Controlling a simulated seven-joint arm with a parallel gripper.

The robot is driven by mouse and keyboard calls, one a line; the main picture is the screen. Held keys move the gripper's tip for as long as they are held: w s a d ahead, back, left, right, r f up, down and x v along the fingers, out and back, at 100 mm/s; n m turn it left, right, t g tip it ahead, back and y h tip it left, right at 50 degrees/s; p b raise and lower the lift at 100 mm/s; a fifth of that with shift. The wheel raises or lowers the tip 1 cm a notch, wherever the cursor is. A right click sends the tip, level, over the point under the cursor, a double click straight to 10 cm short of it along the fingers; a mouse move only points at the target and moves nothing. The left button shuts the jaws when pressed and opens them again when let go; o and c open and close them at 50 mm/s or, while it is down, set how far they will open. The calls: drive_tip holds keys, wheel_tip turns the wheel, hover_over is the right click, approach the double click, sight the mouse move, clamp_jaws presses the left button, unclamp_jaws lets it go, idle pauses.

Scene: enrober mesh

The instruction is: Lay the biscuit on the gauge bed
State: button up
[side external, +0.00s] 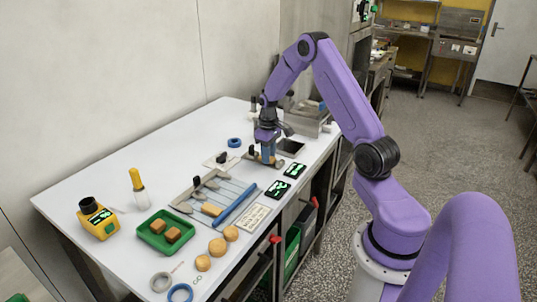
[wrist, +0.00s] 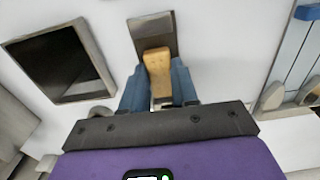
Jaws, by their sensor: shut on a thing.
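My gripper (side external: 267,160) points down over the far part of the white table. In the wrist view its two blue fingers (wrist: 158,90) are shut on a tan, oblong biscuit (wrist: 157,68), one finger along each side. The biscuit's far end overlaps a narrow grey metal plate (wrist: 152,25), which may be the gauge bed. I cannot tell whether the biscuit touches this plate or is above it. In the side view the fingers mostly hide the biscuit.
A metal-framed dark square (wrist: 60,65) lies left of the biscuit in the wrist view. A green tray (side external: 165,232), round biscuits (side external: 217,247), two dark displays (side external: 294,170) and a blue ring (side external: 234,142) stand around.

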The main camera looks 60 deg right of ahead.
drive_tip(key=shift+f, duration=0.1)
drive_tip(key=o, duration=0.8)
wheel_tip(320, 180, up, 11)
drive_tip(key=s+a+r+n, duration=0.2)
drive_tip(key=s+a+n, duration=0.1)
drive_tip(key=a, duration=0.9)
drive_tip(key=s+a+r+n, duration=0.2)
drive_tip(key=s+a+r, duration=0.15)
drive_tip(key=a, duration=0.75)
drive_tip(key=s+a+n, duration=0.3)
drive_tip(key=s+a, duration=0.1)
drive_tip(key=s, duration=0.7)
drive_tip(key=s+a+f+n, duration=0.1)
drive_tip(key=s+a+n, duration=0.3)
drive_tip(key=s, duration=0.8)
drive_tip(key=shift+a+n, duration=0.3)
drive_tip(key=shift+a, duration=0.1)
